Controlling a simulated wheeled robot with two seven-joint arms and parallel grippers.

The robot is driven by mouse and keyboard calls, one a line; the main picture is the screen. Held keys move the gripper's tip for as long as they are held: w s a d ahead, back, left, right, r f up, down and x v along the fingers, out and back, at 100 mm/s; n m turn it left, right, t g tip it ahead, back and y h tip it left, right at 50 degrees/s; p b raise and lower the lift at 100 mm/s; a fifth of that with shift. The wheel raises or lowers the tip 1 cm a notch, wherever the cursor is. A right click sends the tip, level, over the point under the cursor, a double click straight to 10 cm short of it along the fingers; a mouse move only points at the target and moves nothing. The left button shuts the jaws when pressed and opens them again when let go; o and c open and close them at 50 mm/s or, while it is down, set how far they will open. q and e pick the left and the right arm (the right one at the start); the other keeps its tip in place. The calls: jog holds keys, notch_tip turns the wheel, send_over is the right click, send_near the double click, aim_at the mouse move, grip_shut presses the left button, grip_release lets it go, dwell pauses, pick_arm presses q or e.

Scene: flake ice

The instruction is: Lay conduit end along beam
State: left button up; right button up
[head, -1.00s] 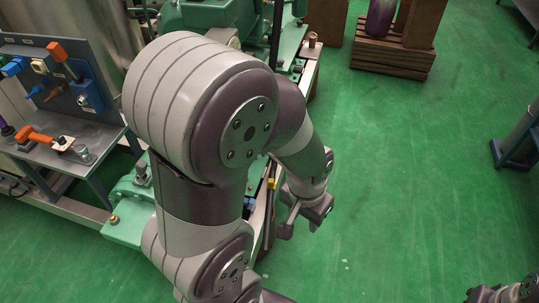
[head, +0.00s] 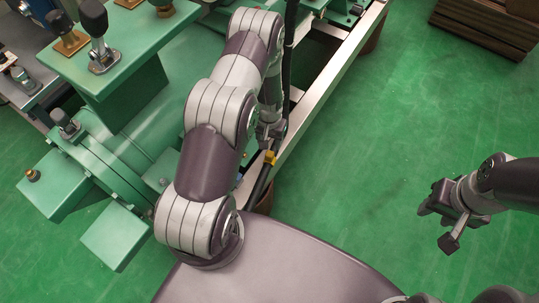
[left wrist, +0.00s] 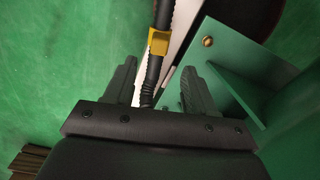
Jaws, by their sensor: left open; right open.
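The black conduit (head: 260,185) carries a yellow clip (head: 269,158) and runs close beside the pale beam (head: 325,95). In the left wrist view the ribbed conduit (left wrist: 149,92) passes between the fingers of my left gripper (left wrist: 158,80), with the yellow clip (left wrist: 158,42) just beyond the tips. The fingers stand open, with gaps on both sides. The beam (left wrist: 181,38) shows as a pale strip beside the conduit. In the head view my left gripper (head: 268,132) is small and partly hidden by the arm. My right gripper (head: 438,222) is open and empty over the floor.
Green machinery (head: 125,90) with black-knobbed fittings fills the left side. A green plate with a brass bolt (left wrist: 208,41) lies close to the right finger in the left wrist view. A wooden crate (head: 480,28) stands at the upper right. The green floor (head: 365,150) is clear.

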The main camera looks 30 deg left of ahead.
aim_at(270, 153)
pick_arm(q)
notch_tip(270, 153, down, 8)
jog(key=shift+f+b, duration=0.25)
jog(key=shift+b, duration=0.35)
